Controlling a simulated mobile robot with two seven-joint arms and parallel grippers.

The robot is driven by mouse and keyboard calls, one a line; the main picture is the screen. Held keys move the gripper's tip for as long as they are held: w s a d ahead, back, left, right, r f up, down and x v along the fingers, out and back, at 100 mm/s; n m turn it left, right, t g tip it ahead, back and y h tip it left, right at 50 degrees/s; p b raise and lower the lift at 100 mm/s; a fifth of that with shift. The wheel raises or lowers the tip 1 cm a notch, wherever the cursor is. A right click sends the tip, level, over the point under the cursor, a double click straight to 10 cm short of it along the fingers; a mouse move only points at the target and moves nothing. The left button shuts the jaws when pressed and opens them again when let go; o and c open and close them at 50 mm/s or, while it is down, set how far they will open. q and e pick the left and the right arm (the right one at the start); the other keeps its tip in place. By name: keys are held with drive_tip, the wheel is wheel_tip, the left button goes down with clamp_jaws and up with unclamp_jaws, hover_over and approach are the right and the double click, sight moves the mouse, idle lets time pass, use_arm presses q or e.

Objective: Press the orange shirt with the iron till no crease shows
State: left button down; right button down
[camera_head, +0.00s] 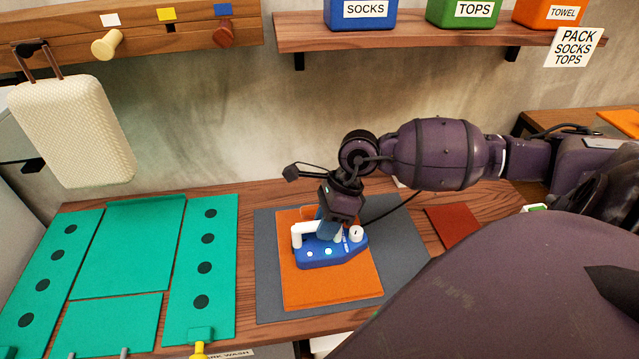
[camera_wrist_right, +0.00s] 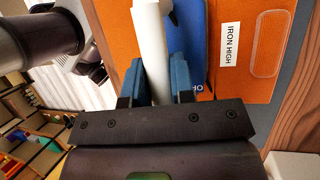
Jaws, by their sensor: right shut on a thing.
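The orange shirt (camera_head: 350,285) lies flat as a folded rectangle on a grey mat (camera_head: 265,255). A label reading IRON HIGH and a pocket-like outline show on the shirt (camera_wrist_right: 265,75) in the right wrist view. The blue iron (camera_head: 335,253), with a white handle, sits over the shirt. My right gripper (camera_head: 325,228) is shut on the handle, which stands between its blue finger pads in the right wrist view (camera_wrist_right: 155,75). I cannot make out a crease on the visible cloth; the part under the iron is hidden. My left gripper is not in view.
A teal folding board (camera_head: 125,245) covers the left of the table. A dark red cloth (camera_head: 455,227) lies right of the mat. A cream bag (camera_head: 72,130) hangs at left. Labelled bins (camera_head: 360,12) stand on the shelf. A dark cord (camera_head: 405,207) runs behind the iron.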

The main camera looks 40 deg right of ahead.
drive_tip(key=shift+s+d+p, duration=0.3)
drive_tip(key=shift+s+d, duration=0.25)
drive_tip(key=shift+d, duration=0.35)
drive_tip(key=shift+s+d, duration=0.4)
drive_tip(key=shift+d, duration=0.3)
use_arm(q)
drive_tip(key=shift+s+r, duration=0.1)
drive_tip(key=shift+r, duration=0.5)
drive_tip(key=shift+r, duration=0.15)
use_arm(e)
drive_tip(key=shift+r, duration=0.2)
